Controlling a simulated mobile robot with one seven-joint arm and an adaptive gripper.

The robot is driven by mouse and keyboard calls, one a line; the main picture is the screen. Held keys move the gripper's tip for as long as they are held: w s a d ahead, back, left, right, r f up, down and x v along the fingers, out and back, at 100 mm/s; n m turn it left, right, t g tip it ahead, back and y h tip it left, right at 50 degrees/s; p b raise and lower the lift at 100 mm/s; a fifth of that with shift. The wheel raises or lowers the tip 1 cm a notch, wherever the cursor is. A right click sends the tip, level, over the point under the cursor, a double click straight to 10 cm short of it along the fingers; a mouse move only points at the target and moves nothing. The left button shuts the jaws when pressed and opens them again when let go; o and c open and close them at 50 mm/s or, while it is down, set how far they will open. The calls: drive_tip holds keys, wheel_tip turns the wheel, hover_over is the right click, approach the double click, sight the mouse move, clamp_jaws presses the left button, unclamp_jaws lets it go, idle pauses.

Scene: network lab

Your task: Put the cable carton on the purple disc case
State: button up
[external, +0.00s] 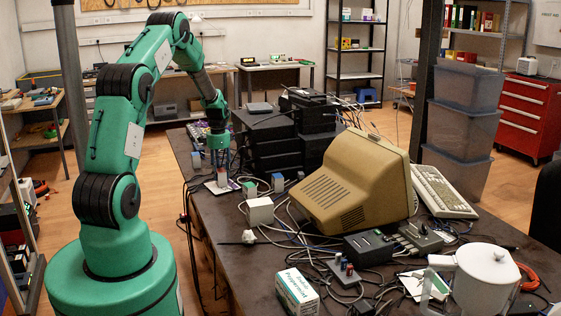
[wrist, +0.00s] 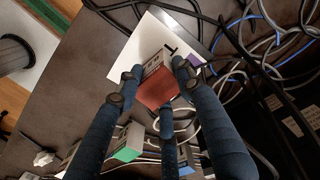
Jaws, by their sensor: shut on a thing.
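My gripper (external: 219,170) is low over the left edge of the table. In the wrist view its dark blue fingers (wrist: 154,82) are shut around a small box with a red end and grey printed sides, which I take as the cable carton (wrist: 156,92). Behind the carton lies a flat white square (wrist: 138,46) with a bit of purple (wrist: 193,62) at its right edge, likely the purple disc case. It shows as a pale flat patch (external: 216,188) in the external view. I cannot tell whether the carton touches it.
Small boxes with green (external: 249,188) and blue (external: 278,181) faces stand close to the right. A white cube (external: 260,210), a beige monitor (external: 345,182) and stacked black devices (external: 274,145) are near. Loose cables (wrist: 262,60) run beside the case.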

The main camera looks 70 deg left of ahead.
sight(220, 170)
idle(0.3)
drive_tip(key=o, duration=1.3)
drive_tip(key=shift+f, duration=0.1)
drive_tip(key=shift+c, duration=0.2)
wheel_tip(220, 170, up, 12)
drive_tip(key=p, duration=0.3)
drive_tip(key=shift+r, duration=0.2)
